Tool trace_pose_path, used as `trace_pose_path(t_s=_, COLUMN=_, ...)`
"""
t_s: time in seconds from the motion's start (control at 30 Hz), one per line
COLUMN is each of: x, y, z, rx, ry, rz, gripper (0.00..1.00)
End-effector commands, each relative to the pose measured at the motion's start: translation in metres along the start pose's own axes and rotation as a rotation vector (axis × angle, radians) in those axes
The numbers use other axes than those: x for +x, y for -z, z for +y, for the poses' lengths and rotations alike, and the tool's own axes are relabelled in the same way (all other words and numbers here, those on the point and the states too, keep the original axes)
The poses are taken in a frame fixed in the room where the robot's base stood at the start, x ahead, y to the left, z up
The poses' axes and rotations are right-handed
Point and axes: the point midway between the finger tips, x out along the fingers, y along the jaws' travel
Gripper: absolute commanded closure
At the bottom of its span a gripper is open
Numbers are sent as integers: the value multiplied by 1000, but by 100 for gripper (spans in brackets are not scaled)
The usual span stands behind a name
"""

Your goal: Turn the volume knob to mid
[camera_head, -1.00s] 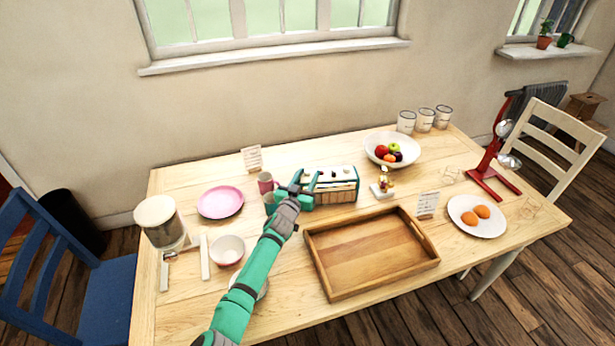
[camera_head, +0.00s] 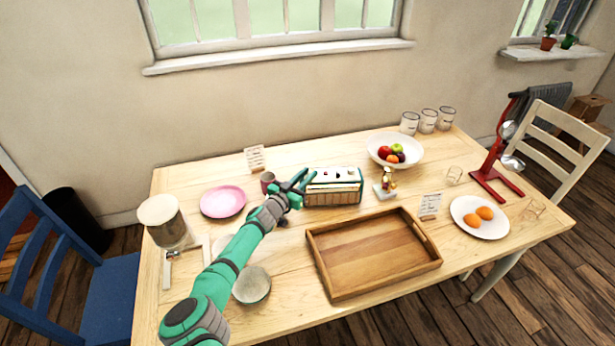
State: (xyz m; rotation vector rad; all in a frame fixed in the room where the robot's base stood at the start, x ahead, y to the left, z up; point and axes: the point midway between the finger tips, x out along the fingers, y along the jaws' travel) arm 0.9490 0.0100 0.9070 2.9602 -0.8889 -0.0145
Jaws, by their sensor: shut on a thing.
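A teal and wood radio (camera_head: 333,196) stands near the middle of the table, with a pale top face that carries small dark and red marks. My gripper (camera_head: 304,180) is at the left end of the radio, its teal fingers against that end. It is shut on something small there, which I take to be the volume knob. The knob is hidden by the fingers and too small to make out, so its setting cannot be read.
A wooden tray (camera_head: 323,279) lies in front of the radio. A pink plate (camera_head: 223,201) and a dark mug (camera_head: 267,179) are to its left. A small figurine (camera_head: 388,181) and a fruit bowl (camera_head: 410,143) are to its right. My arm crosses the table's left half.

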Motion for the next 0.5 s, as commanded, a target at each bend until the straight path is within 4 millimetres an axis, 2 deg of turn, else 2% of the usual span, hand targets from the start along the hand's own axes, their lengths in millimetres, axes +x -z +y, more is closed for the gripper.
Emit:
trace_pose_path(t_s=0.3, x=-2, y=0, z=-11, rx=3, ry=-122, rz=-10, gripper=100)
trace_pose_path(t_s=0.5, x=-4, y=0, z=-12, rx=0, ry=-139, rz=-10, gripper=100)
